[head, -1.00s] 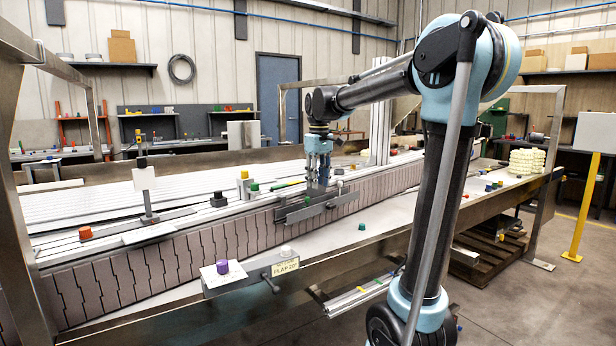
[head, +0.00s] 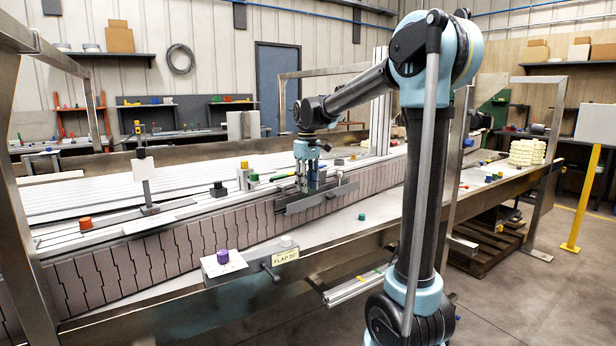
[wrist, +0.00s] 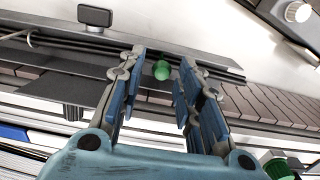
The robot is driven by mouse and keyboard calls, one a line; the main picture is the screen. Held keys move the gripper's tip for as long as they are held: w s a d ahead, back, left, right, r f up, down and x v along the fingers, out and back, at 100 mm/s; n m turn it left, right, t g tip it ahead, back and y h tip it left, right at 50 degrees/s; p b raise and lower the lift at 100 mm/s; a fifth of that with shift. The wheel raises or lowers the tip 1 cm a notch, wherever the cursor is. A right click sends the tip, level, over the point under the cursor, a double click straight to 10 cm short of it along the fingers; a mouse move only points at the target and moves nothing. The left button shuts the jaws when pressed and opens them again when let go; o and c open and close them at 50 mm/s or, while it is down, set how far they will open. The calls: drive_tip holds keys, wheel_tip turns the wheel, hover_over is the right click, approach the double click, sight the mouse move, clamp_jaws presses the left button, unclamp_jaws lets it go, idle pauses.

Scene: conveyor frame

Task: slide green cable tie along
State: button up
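The green cable tie (wrist: 161,70) shows in the wrist view as a small green piece on the dark cables (wrist: 205,72) that run along a grey metal bracket (wrist: 40,58). My gripper (wrist: 162,62) is open, with one blue finger on each side of the tie. Small gaps seem to remain between the fingers and the tie. In the head view my gripper (head: 311,187) points down at the bracket (head: 318,198) on the conveyor's near side. The tie cannot be made out there, and my fingers cover part of the bracket.
A green knob (wrist: 278,168) sits near my right finger's base in the wrist view. A post with a white plate (head: 144,170) stands left. The near ledge is mostly clear.

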drive_tip(key=shift+f, duration=0.55)
clamp_jaws()
drive_tip(key=shift+r, duration=1.05)
drive_tip(key=shift+o, duration=0.8)
unclamp_jaws()
drive_tip(key=shift+r, duration=0.1)
